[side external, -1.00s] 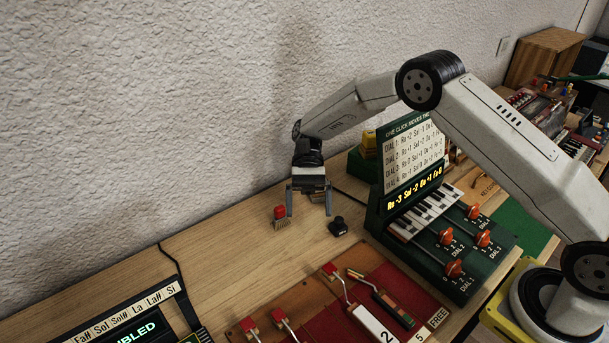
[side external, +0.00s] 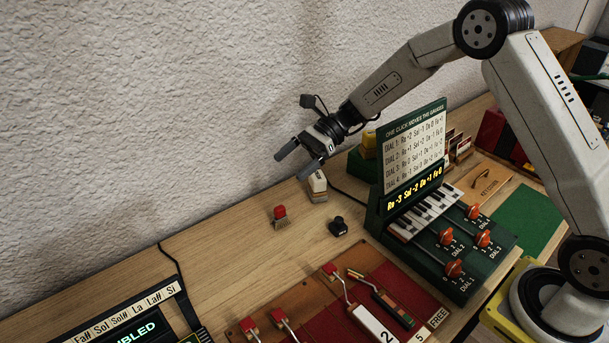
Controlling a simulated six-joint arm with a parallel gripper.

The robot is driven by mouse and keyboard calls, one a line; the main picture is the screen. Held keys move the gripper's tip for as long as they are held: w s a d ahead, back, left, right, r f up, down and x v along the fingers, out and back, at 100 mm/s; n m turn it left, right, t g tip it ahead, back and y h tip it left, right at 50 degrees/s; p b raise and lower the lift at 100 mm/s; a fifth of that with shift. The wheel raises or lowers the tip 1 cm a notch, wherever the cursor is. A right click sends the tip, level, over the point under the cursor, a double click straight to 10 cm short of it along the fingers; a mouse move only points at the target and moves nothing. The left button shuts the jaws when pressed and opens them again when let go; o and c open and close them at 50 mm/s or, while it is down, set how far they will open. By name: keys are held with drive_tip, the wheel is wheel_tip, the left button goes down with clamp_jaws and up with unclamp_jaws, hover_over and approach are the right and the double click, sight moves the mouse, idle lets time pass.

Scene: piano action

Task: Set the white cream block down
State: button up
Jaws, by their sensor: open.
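The white cream block (side external: 317,183) stands on the wooden table near the wall, behind the black knob-like piece. It appears upright, with a darker lower part. My gripper (side external: 300,162) is open and empty, tilted toward the left, just above and to the left of the block in the picture. Its fingers are apart and the block is not between them. Whether a fingertip is close to the block's top is hard to tell from this angle.
A red-topped piece (side external: 280,213) and a black piece (side external: 338,227) stand nearby on the table (side external: 220,240). The green dial console (side external: 450,250) with its display panel stands to the right. A red-lined tray (side external: 330,310) lies in front.

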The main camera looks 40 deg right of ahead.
drive_tip(key=w+d+r+m+t+h, duration=0.2)
drive_tip(key=d+r+m+t+h, duration=0.2)
drive_tip(key=d+m+t+h, duration=0.1)
drive_tip(key=w+d+r+m+t+h, duration=0.3)
drive_tip(key=d+r+m+t+h, duration=0.1)
drive_tip(key=d+m+t, duration=0.4)
drive_tip(key=shift+d+r+m+h, duration=0.45)
drive_tip(key=shift+r+m, duration=0.1)
drive_tip(key=shift+m, duration=0.35)
